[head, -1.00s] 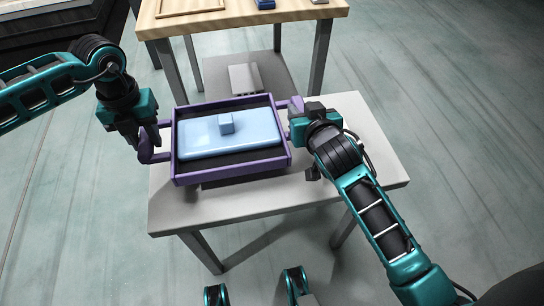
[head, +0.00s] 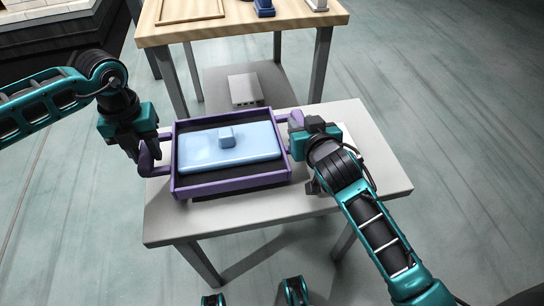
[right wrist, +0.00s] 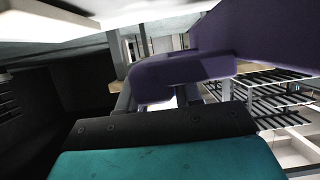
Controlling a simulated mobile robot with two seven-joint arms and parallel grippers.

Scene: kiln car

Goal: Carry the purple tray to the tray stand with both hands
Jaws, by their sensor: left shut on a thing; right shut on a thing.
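The purple tray (head: 232,184) is level over a grey table (head: 300,205), with a light-blue lidded block (head: 222,152) with a small knob on its dark floor. My left gripper (head: 145,152) is shut on the tray's left handle. My right gripper (head: 297,136) is shut on its right handle. In the right wrist view the purple handle (right wrist: 180,72) sits between the fingers, with the tray wall (right wrist: 280,35) behind it. A dark strip shows under the tray's front edge; I cannot tell whether the tray touches the table. Nothing is clearly marked as the tray stand.
A wood-topped table (head: 240,28) stands behind, with a wooden frame (head: 190,10) and small blue and grey items on it. A grey box (head: 245,88) sits on its lower shelf. A dark stepped structure (head: 45,35) is at the upper left. Open floor lies to the right.

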